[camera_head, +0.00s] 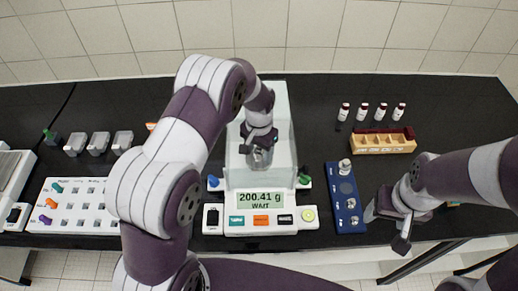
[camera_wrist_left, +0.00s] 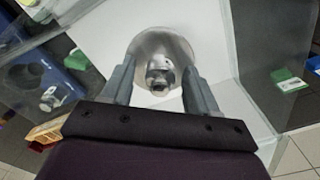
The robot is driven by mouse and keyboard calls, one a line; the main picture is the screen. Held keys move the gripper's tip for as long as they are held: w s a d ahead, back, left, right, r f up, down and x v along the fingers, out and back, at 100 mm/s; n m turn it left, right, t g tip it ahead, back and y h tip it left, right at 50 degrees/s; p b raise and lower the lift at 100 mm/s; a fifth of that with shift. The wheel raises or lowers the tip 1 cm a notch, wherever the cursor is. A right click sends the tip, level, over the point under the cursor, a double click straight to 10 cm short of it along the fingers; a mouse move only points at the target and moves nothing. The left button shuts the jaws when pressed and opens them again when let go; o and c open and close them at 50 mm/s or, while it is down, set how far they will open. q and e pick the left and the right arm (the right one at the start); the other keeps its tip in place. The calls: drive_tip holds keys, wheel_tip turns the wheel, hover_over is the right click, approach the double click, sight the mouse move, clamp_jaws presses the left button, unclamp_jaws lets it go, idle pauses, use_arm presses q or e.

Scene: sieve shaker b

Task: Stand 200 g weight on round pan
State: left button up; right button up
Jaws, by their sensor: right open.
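The 200 g weight (camera_wrist_left: 159,76), a shiny metal cylinder with a knob, stands upright on the round pan (camera_wrist_left: 152,43) in the left wrist view. My left gripper (camera_head: 260,157) is inside the balance's clear draft shield (camera_head: 283,130). In the left wrist view its fingers (camera_wrist_left: 158,82) are apart, one on each side of the weight, with gaps between. In the head view the gripper mostly hides the weight and pan. The balance display (camera_head: 261,200) reads 200.41 g with WAIT below. My right gripper (camera_head: 388,222) is open and empty, right of the blue weight block.
The blue weight block (camera_head: 346,211) stands right of the balance, with another metal weight (camera_head: 345,167) at its far end. A wooden rack (camera_head: 384,146) and several red-capped vials (camera_head: 382,111) are behind right. A white holed rack (camera_head: 70,216) is left. The shield walls are close around my left gripper.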

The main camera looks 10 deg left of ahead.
sight(259, 149)
use_arm(q)
drive_tip(key=shift+s+r, duration=0.1)
drive_tip(key=shift+r, duration=0.05)
wheel_tip(259, 149, up, 9)
drive_tip(key=shift+f+b, duration=0.2)
drive_tip(key=shift+b, duration=0.95)
drive_tip(key=s+a+r+n, duration=0.1)
drive_tip(key=s+a+n, duration=0.1)
drive_tip(key=s, duration=0.7)
drive_tip(key=s+a+r+n+t+p, duration=0.1)
drive_tip(key=s+a, duration=0.1)
drive_tip(key=s, duration=0.8)
drive_tip(key=shift+r+n, duration=0.3)
drive_tip(key=shift+n, duration=0.1)
drive_tip(key=shift+s+a, duration=0.1)
